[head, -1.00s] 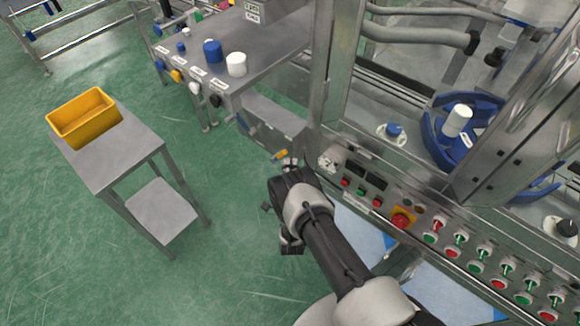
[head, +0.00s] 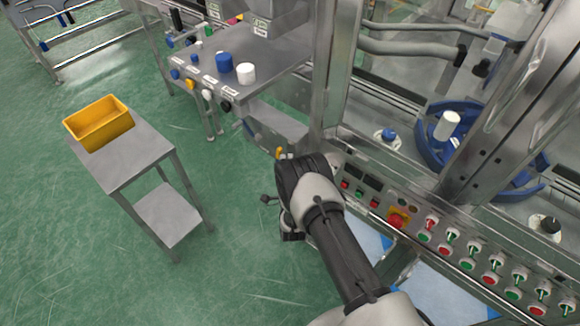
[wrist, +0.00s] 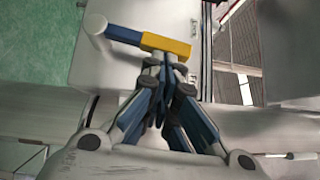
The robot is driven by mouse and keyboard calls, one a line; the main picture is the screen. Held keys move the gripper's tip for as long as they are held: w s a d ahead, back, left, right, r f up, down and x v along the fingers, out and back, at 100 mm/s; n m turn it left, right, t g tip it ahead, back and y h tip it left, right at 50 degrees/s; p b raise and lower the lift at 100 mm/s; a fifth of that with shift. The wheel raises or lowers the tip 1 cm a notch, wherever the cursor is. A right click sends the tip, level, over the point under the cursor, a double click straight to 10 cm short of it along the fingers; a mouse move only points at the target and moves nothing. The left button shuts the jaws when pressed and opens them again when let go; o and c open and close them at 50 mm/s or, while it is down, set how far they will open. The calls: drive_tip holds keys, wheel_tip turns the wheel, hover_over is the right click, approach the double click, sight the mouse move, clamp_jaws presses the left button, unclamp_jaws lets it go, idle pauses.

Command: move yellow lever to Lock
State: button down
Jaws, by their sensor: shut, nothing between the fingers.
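The yellow lever (wrist: 166,45) shows in the wrist view as a short bar, yellow at its right part and blue at its left part, in front of a grey metal box. In the head view only a small yellow piece of it (head: 279,153) shows, just above my wrist. My gripper (wrist: 168,66) is shut and empty, with its fingertips just below the yellow part; I cannot tell whether they touch it. In the head view my fingers are hidden behind my arm. No Lock marking is readable.
A control panel with buttons and a red emergency stop (head: 397,221) lies right of my arm. A steel table (head: 275,65) with blue and white caps stands behind. A yellow bin (head: 98,133) sits on a small stand at left. Green floor is free between.

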sight(277, 151)
drive_tip(key=shift+w+a+r+n+g+h+p, duration=0.3)
drive_tip(key=shift+w+a+r+n+g+p, duration=0.15)
drive_tip(key=shift+w+a+r+n+g, duration=0.6)
drive_tip(key=shift+w+a+n+g+b, duration=0.3)
drive_tip(key=shift+w+a+n+g, duration=0.1)
drive_tip(key=shift+a+n+g, duration=0.3)
drive_tip(key=shift+w+a+f+b, duration=0.1)
drive_tip(key=shift+w+a+b, duration=0.2)
drive_tip(key=shift+a+b, duration=0.05)
drive_tip(key=shift+h, duration=0.3)
drive_tip(key=shift+w, duration=0.1)
